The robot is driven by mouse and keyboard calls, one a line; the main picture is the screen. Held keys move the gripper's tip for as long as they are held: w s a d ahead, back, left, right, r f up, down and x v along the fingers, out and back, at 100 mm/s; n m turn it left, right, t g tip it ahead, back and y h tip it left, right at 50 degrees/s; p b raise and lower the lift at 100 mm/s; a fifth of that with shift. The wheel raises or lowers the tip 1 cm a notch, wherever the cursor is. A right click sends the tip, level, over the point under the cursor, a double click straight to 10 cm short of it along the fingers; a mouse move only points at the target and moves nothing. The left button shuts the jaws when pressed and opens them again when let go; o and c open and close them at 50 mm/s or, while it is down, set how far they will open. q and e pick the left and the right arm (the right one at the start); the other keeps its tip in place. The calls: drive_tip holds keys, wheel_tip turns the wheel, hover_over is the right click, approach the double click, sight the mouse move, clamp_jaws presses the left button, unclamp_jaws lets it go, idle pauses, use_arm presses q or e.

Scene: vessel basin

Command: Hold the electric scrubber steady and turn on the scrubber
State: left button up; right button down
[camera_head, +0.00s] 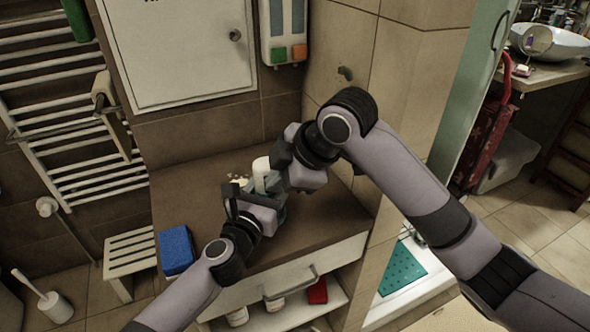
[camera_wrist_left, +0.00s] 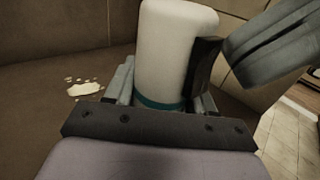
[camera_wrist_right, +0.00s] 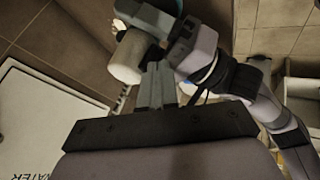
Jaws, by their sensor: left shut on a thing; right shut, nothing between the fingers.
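The electric scrubber (camera_head: 261,168) shows as a white, rounded cylinder above the counter. In the left wrist view the white body (camera_wrist_left: 172,45) stands upright with a teal band at its lower part. My left gripper (camera_head: 268,192) is shut on it, with a finger on each side (camera_wrist_left: 160,92). My right gripper (camera_head: 283,158) is shut and empty, close beside the scrubber's upper part. In the right wrist view its closed fingers (camera_wrist_right: 156,84) are next to the white body (camera_wrist_right: 126,58). I cannot tell whether they touch it. The switch is not clearly visible.
A blue sponge (camera_head: 175,249) lies at the counter's left edge. The brown counter (camera_head: 310,222) is clear to the right. A pale spill or crumbs (camera_wrist_left: 84,89) lie behind the scrubber. A wall dispenser (camera_head: 283,30) and a white cabinet (camera_head: 180,50) are behind.

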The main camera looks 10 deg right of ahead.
drive_tip(key=s+f+v, duration=0.1)
drive_tip(key=s+v, duration=0.1)
drive_tip(key=v, duration=1)
drive_tip(key=shift+s, duration=0.35)
drive_tip(key=shift+f, duration=0.3)
drive_tip(key=shift+s+d+f, duration=0.15)
drive_tip(key=shift+s+f, duration=0.1)
drive_tip(key=shift+f, duration=0.35)
